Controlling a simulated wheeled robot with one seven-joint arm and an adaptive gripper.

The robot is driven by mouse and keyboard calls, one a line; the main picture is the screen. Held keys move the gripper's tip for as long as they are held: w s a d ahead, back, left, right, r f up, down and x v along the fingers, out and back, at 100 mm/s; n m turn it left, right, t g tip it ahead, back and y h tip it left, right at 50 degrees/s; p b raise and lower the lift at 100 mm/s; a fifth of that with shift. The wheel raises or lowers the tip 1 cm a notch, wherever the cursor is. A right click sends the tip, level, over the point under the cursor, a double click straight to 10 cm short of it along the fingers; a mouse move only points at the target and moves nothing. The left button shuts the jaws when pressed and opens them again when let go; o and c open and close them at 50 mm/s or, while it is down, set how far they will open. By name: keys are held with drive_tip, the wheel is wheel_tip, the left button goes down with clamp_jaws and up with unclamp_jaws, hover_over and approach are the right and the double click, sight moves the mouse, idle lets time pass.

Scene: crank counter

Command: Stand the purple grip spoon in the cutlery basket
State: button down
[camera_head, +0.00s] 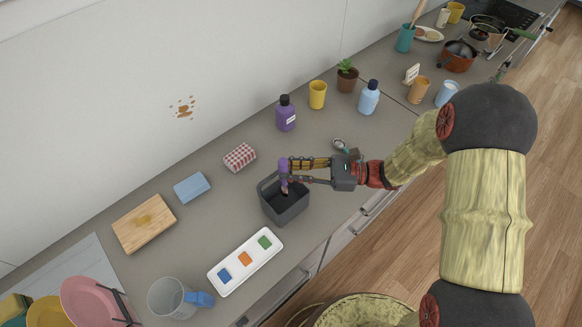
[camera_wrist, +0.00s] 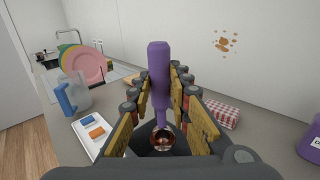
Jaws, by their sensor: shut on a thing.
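The purple grip spoon (camera_head: 284,170) is upright in my gripper (camera_head: 288,164), purple handle up and metal bowl down. In the wrist view the purple handle (camera_wrist: 158,75) stands between the fingers of my gripper (camera_wrist: 160,92), and the shiny bowl shows below. My gripper is shut on the handle. The dark grey cutlery basket (camera_head: 288,213) stands on the counter below the spoon. The bowl shows against the basket's opening; I cannot tell how far it is inside. In the wrist view the basket is mostly hidden behind my gripper.
A white tray (camera_head: 228,282) with coloured squares lies in front of the basket. A checked packet (camera_head: 240,157), a blue sponge (camera_head: 192,187) and a purple bottle (camera_head: 286,114) stand behind it. A grey jug (camera_head: 172,299) is at front left.

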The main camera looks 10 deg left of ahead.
drive_tip(key=shift+f+b, duration=1.1)
drive_tip(key=shift+f, duration=1.25)
drive_tip(key=c, duration=1.6)
unclamp_jaws()
drive_tip(key=d, duration=0.8)
drive_tip(key=w+d, duration=0.1)
drive_tip(key=d, duration=0.3)
